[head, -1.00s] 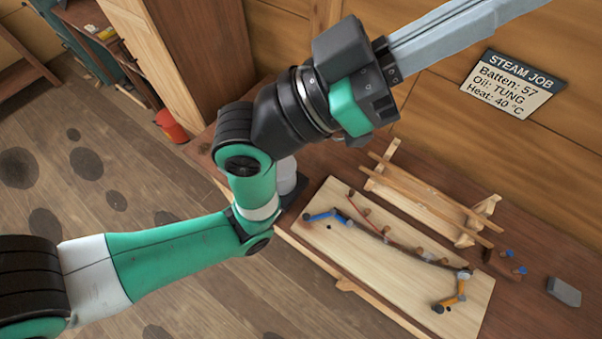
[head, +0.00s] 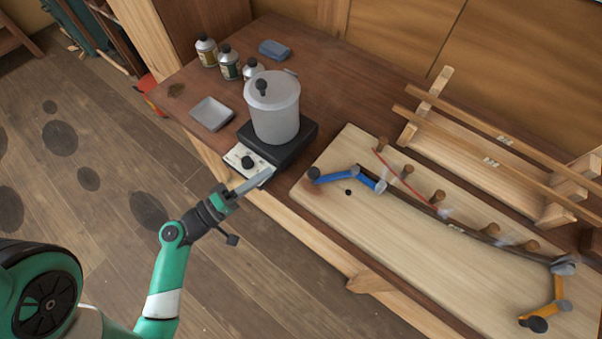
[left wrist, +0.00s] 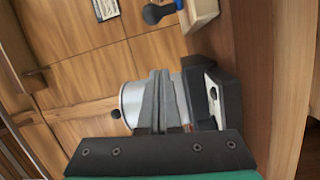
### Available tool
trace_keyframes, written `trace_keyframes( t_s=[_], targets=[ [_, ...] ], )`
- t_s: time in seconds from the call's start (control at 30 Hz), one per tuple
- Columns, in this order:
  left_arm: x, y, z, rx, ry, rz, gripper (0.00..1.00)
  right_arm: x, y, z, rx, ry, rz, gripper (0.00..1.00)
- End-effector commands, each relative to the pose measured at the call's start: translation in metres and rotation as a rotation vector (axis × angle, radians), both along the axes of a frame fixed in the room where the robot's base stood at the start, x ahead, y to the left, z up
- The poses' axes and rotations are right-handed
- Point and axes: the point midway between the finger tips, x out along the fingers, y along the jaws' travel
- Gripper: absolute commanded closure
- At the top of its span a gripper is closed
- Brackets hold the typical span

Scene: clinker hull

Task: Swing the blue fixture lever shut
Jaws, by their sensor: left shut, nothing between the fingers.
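The blue fixture lever (head: 338,175) lies at the left end of the pale fixture board (head: 415,265). Its black knob points left, and its grey tip sits near the dark curved batten (head: 480,236); I cannot tell whether they touch. Part of the blue lever (left wrist: 179,5) and its black knob show at the top of the left wrist view. My left gripper (head: 268,174) is shut and empty, beside the hot plate's front panel and left of the lever, apart from it. Its closed fingers (left wrist: 159,75) also show in the left wrist view. My right gripper is out of view.
A lidded pot (head: 274,112) stands on the black hot plate (head: 300,142) between the bottles and the board. A grey tray (head: 211,113) lies left of it. An orange lever (head: 558,289) is at the board's right end. A wooden rack (head: 470,150) stands behind.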

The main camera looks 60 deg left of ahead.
Motion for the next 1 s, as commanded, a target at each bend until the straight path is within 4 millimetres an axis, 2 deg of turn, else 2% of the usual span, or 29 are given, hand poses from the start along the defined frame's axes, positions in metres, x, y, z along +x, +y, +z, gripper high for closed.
trace_keyframes(
  t_s=[0.17, 0.27, 0.67, 0.8, 1.0],
  targets=[
    [0.007, 0.0, 0.003, 0.001, 0.0, -0.005, 1.0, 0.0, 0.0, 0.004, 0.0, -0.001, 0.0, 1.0],
    [0.02, 0.0, 0.005, 0.005, -0.001, -0.009, 1.0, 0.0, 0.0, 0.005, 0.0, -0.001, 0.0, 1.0],
    [0.104, 0.004, 0.012, 0.004, -0.003, -0.008, 1.0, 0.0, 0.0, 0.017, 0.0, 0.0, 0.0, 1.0],
    [0.095, -0.02, 0.003, 0.001, 0.002, -0.009, 1.0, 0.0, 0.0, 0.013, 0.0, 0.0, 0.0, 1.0],
    [0.09, -0.032, 0.001, 0.003, 0.0, -0.005, 1.0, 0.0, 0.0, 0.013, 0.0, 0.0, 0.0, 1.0]
  ],
)
